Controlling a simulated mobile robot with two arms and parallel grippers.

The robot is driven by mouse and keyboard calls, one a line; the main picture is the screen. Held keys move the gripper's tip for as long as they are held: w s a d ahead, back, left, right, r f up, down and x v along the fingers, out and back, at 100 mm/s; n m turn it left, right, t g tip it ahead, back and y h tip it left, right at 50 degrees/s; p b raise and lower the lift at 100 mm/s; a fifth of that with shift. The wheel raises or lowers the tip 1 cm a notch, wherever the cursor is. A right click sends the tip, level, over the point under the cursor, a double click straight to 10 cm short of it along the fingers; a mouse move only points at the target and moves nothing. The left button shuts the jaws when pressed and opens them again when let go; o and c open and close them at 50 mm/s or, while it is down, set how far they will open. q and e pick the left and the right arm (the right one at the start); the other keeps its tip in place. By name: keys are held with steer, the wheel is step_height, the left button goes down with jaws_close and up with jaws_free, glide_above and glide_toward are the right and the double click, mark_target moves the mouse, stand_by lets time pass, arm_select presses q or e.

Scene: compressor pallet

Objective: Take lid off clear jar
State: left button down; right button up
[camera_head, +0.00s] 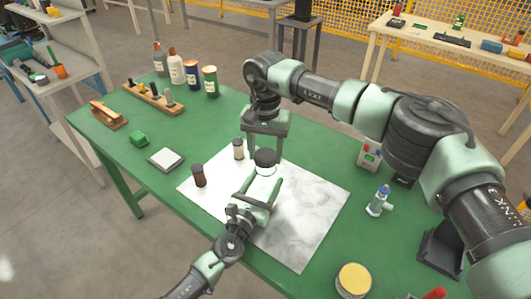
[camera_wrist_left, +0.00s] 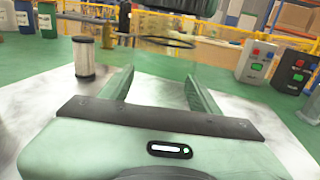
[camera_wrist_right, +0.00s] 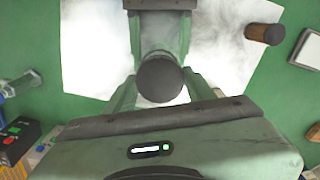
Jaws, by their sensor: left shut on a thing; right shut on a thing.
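My left gripper (camera_head: 262,186) is shut on the jar's body from the front. My right gripper (camera_head: 266,152) reaches down from above and is shut on the lid, which also shows between its fingers in the right wrist view (camera_wrist_right: 160,79).
A grey scale-like plate (camera_head: 166,159) and green block (camera_head: 138,138) lie further left. The sheet's right part (camera_head: 310,205) is clear.

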mark_target(266, 155)
steer(key=shift+r, duration=2.05)
arm_select(q)
steer(key=shift+c, duration=1.3)
jaws_free()
